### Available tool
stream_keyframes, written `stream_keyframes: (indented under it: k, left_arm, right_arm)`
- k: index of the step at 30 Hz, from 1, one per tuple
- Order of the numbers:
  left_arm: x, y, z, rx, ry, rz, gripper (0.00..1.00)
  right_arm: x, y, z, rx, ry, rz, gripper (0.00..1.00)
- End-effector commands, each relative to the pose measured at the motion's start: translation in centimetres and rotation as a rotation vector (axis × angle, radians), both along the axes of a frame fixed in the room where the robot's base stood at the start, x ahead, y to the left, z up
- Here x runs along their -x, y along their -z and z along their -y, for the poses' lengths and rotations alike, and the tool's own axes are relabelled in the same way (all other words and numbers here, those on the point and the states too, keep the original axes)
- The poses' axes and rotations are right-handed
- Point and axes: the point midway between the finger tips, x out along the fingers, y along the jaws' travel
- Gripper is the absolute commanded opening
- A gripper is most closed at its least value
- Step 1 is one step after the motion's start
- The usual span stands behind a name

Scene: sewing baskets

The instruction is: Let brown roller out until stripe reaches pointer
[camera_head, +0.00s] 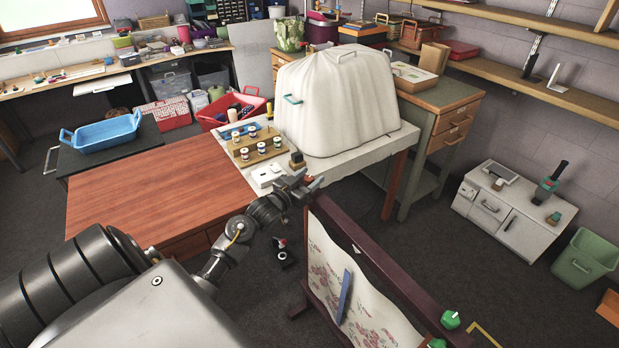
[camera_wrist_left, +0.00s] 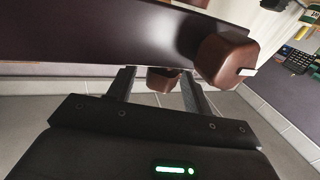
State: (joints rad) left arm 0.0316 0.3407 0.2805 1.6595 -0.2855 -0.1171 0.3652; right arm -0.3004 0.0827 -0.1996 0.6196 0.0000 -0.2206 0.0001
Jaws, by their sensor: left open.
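A dark purple-brown frame (camera_head: 375,250) stands at the lower middle of the head view, with pale floral cloth (camera_head: 318,262) hanging on it. A slanted blue stripe (camera_head: 344,297) lies on the cloth. A small pale mark, perhaps the pointer (camera_head: 357,249), sits by the top rail, apart from and above the stripe. My left gripper (camera_head: 306,183) is at the frame's far left end, open. In the left wrist view, one brown knob (camera_wrist_left: 163,79) shows between the open fingers, and a larger brown knob (camera_wrist_left: 226,59) with a white mark is right of them. Contact cannot be told.
Green knobs (camera_head: 450,320) are on the frame's near right end. Behind my gripper, a table holds a covered white shape (camera_head: 335,100), a spool rack (camera_head: 262,151) and a white box (camera_head: 266,174). A red-brown tabletop (camera_head: 150,190) is clear. A white cabinet (camera_head: 514,212) stands right.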

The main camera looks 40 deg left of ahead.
Motion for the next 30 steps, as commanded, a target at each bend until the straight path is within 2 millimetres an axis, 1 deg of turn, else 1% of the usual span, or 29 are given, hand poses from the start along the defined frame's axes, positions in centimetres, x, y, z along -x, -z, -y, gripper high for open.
stream_keyframes:
  k: [5,6,15,16,17,23,30]
  left_arm:
    - [0.0,0.0,0.0,0.000,0.000,0.000,0.51]
    - [0.0,0.0,0.0,0.000,0.000,0.000,0.49]
    - [0.0,0.0,0.0,0.000,0.000,-0.001,0.10]
    - [0.0,0.0,0.0,0.000,0.000,-0.001,0.07]
    - [0.0,0.1,0.3,0.001,0.000,-0.001,0.07]
    - [0.0,0.0,0.1,0.003,-0.026,-0.001,0.07]
    - [0.0,-0.1,0.3,0.007,-0.150,-0.001,0.07]
  right_arm:
    - [0.0,0.0,-0.1,-0.001,0.000,0.000,0.44]
    - [0.0,0.0,-0.2,-0.002,0.000,0.001,0.44]
    - [0.0,0.0,-0.5,-0.006,0.001,0.001,0.44]
    - [0.0,0.0,-0.5,-0.006,0.001,0.001,0.44]
    - [0.0,0.0,-0.5,-0.007,0.001,0.002,0.44]
    - [0.0,-0.3,-0.5,-0.005,0.001,0.001,0.44]
    - [-0.1,-1.1,-0.4,-0.006,0.001,0.002,0.44]
